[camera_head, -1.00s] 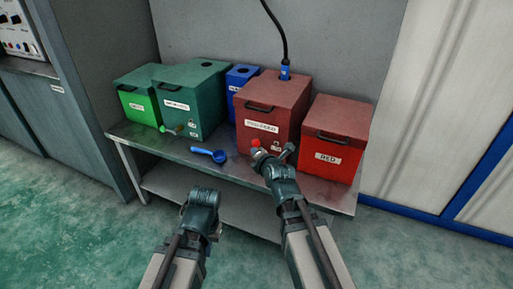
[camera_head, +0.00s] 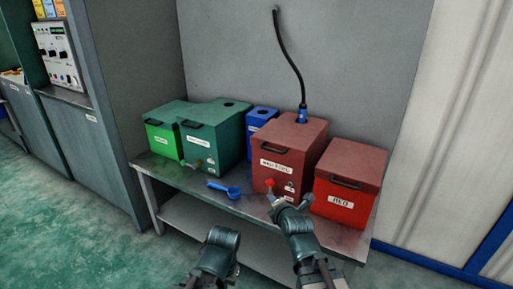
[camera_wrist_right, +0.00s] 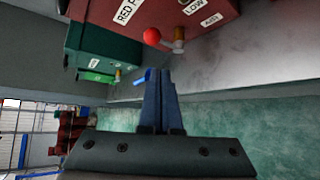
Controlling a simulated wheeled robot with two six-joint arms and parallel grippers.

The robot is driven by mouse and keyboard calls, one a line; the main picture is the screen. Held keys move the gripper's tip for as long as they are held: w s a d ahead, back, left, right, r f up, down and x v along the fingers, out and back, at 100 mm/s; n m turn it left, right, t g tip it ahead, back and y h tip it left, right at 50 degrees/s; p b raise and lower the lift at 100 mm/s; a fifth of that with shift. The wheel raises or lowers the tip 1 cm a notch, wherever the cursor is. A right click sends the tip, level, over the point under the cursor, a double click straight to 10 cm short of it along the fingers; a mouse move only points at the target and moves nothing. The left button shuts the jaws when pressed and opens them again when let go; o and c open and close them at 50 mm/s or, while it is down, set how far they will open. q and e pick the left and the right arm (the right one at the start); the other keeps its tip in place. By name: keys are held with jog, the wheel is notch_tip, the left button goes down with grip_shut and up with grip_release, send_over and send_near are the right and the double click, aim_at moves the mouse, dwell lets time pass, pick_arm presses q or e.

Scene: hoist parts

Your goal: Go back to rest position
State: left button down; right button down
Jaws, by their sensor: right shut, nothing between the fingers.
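My right gripper (camera_head: 288,203) is in front of the large dark-red box (camera_head: 292,155) in the head view. In the right wrist view its two fingers (camera_wrist_right: 160,80) are together with nothing between them. A red knob (camera_head: 269,183) on the box front is close to the gripper; it also shows in the wrist view (camera_wrist_right: 152,37), apart from the fingers. My left arm shows at the bottom centre of the head view; its gripper's fingers cannot be made out.
A metal table (camera_head: 190,180) carries a green box (camera_head: 163,138), a teal box (camera_head: 212,145), a blue box (camera_head: 260,120) and a smaller red box (camera_head: 346,200). A blue scoop (camera_head: 225,189) lies near the front edge. A black hose (camera_head: 294,66) enters the dark-red box.

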jog(key=s+a+f+m+g, duration=0.4)
jog(key=s+f+m, duration=0.1)
jog(key=f, duration=0.2)
jog(key=s+f+m+g+h, duration=0.1)
jog(key=s+f+m+g, duration=0.15)
jog(key=s+m, duration=0.3)
jog(key=s+a+f+m+g+h, duration=0.1)
jog(key=s+m+g, duration=0.3)
jog(key=s+m, duration=0.15)
jog(key=s+f+m+g+h, duration=0.1)
jog(key=s+f+m+g, duration=0.2)
jog(key=s, duration=0.4)
notch_tip(320, 180, up, 31)
jog(key=m+p, duration=0.1)
jog(key=p, duration=2.9)
jog(key=shift+w+a+r+p, duration=0.15)
jog(key=shift+w+p, duration=0.05)
jog(key=shift+p, duration=0.15)
